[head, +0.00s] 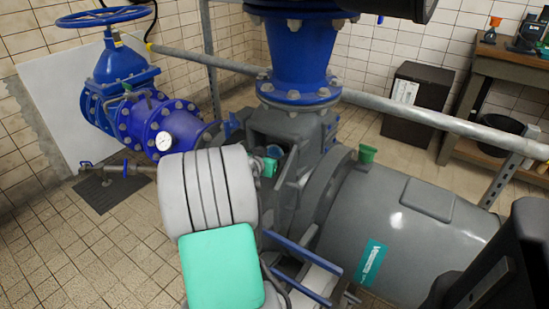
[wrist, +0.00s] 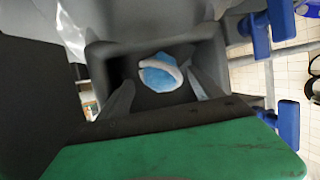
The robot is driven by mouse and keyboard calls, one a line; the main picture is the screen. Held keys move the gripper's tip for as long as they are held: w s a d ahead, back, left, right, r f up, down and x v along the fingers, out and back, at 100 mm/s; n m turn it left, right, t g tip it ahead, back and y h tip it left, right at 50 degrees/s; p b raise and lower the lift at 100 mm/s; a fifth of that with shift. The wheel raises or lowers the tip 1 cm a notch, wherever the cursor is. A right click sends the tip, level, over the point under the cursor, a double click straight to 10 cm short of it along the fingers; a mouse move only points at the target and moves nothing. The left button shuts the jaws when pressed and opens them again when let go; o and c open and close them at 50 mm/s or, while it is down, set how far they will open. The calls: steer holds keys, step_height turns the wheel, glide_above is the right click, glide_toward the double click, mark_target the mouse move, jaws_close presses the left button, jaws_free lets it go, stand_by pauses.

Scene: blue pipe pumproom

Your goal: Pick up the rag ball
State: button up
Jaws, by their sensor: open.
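The rag ball (wrist: 160,72) is a crumpled light-blue and white bundle. It lies in a dark grey box-like recess (wrist: 205,52) in the wrist view. My gripper (wrist: 158,80) is open, its two grey fingers pointing into the recess, one on the left and one on the right of the rag ball in the picture. I see no contact, and I cannot tell how deep the fingers are beside it.
Blue bars (head: 300,255) and a large grey cylinder (head: 415,230) lie close to my arm. A blue pipe (head: 297,50) rises above the casing. A grey rail (head: 440,118) crosses behind. A dark bin (head: 415,105) stands farther back; tiled floor is open at left.

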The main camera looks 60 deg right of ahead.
steer(key=shift+w+d+f, duration=0.1)
steer(key=shift+d+f, duration=0.1)
steer(key=shift+d, duration=0.4)
steer(key=shift+c, duration=0.4)
steer(key=c, duration=1.3)
steer(key=shift+c, duration=0.6)
steer(key=shift+r, duration=0.1)
